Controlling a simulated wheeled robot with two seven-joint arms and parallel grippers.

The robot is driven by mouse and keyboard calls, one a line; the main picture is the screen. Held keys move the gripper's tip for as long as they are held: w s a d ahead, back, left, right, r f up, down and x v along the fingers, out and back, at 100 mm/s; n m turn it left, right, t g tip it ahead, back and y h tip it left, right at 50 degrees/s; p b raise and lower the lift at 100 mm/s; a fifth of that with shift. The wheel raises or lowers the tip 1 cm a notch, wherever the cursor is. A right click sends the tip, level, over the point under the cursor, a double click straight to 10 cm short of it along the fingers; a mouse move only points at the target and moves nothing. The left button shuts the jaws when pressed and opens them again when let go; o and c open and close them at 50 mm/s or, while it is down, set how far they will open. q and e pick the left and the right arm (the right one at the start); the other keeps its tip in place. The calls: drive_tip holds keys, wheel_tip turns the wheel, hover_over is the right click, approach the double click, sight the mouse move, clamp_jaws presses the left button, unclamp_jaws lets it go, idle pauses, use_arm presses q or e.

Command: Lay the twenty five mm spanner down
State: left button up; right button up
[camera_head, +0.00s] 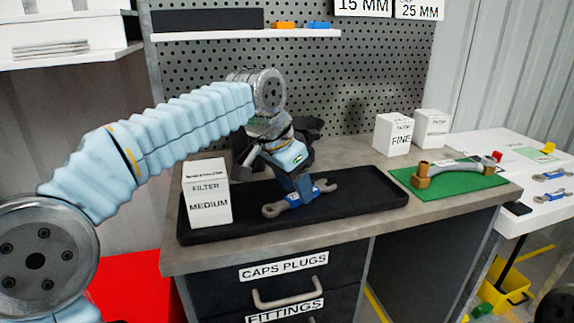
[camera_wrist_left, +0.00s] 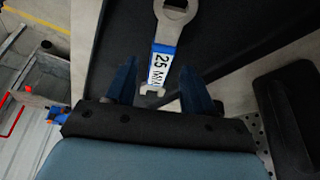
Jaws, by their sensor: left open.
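The twenty five mm spanner (camera_head: 272,209) lies in the long black tray (camera_head: 360,197) on the workbench. It has grey ends and a blue middle with a label. In the left wrist view the spanner (camera_wrist_left: 161,55) shows its "25 MM" label, with its near end between my fingers. My left gripper (camera_head: 303,192) is above the tray at the spanner's middle, pointing down. The left gripper (camera_wrist_left: 158,78) is open, one blue finger on each side of the spanner. My right gripper is not in view.
A white FILTER MEDIUM box (camera_head: 207,193) stands at the tray's left end. Two white filter boxes (camera_head: 393,134) stand behind the tray. A green mat (camera_head: 460,186) with a brass-ended pipe (camera_head: 452,170) lies to the right. The tray's right half is clear.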

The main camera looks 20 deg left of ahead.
use_arm(q)
drive_tip(key=v, duration=1.1)
drive_tip(key=shift+s, duration=0.1)
drive_tip(key=shift+c, duration=0.2)
idle(0.6)
